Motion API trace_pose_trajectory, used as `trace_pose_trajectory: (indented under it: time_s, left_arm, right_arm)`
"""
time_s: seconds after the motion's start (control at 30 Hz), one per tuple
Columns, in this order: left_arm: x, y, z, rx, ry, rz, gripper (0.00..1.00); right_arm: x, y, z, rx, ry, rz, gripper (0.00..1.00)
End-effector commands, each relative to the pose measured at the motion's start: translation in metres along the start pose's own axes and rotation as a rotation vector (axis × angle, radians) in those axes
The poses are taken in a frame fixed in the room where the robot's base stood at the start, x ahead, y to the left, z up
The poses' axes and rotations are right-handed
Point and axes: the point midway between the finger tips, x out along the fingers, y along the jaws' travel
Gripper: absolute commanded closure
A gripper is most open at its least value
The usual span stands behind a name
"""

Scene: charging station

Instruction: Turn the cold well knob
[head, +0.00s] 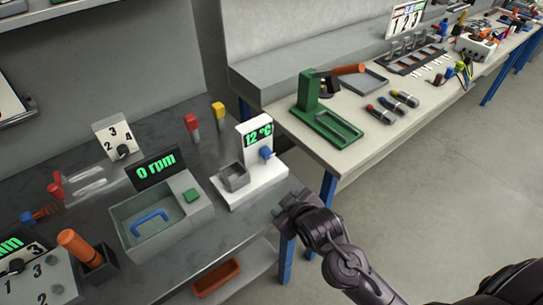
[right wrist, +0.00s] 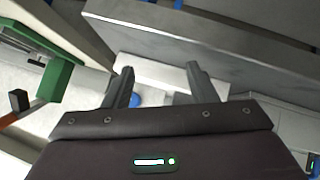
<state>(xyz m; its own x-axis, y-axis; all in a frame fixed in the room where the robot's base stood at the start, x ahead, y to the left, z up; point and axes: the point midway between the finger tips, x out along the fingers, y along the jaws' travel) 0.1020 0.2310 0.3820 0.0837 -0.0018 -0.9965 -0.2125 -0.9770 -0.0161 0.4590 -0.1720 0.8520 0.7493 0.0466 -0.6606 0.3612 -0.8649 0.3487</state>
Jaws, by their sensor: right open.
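The cold well (head: 255,187) is a white unit on the dark bench in the head view, with a green "12 °C" display and a grey square well (head: 234,177). Its blue knob (head: 266,153) is on the upright part, below the display. My right gripper (head: 283,207) is below and to the right of the unit, apart from the knob. In the right wrist view the right gripper (right wrist: 160,72) is open and empty. The white unit (right wrist: 160,75) lies beyond the fingers, and a blue piece, likely the knob (right wrist: 136,100), shows beside the left finger, partly hidden. My left gripper is not visible.
Left of the cold well stands a grey box (head: 160,225) with a blue handle and a "0 rpm" display (head: 155,168). A green press (head: 322,115) stands on the neighbouring pale bench. An orange bin (head: 216,278) is below. The floor at right is clear.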

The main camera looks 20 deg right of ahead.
Motion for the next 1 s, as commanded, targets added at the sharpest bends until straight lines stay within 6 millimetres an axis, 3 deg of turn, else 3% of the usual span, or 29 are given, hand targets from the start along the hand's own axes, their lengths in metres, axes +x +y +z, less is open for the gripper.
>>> trace_pose_trajectory:
  time_s: [0.4, 0.63, 1.0]
  left_arm:
    - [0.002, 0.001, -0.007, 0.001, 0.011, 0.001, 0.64]
    - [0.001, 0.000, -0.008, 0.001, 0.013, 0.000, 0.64]
    - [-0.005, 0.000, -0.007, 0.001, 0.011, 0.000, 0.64]
  right_arm:
    - [0.020, 0.035, -0.056, -0.281, 0.288, 0.217, 0.48]
    - [0.026, 0.047, -0.073, -0.361, 0.360, 0.291, 0.48]
    - [0.075, 0.058, -0.095, -0.357, 0.359, 0.289, 0.48]
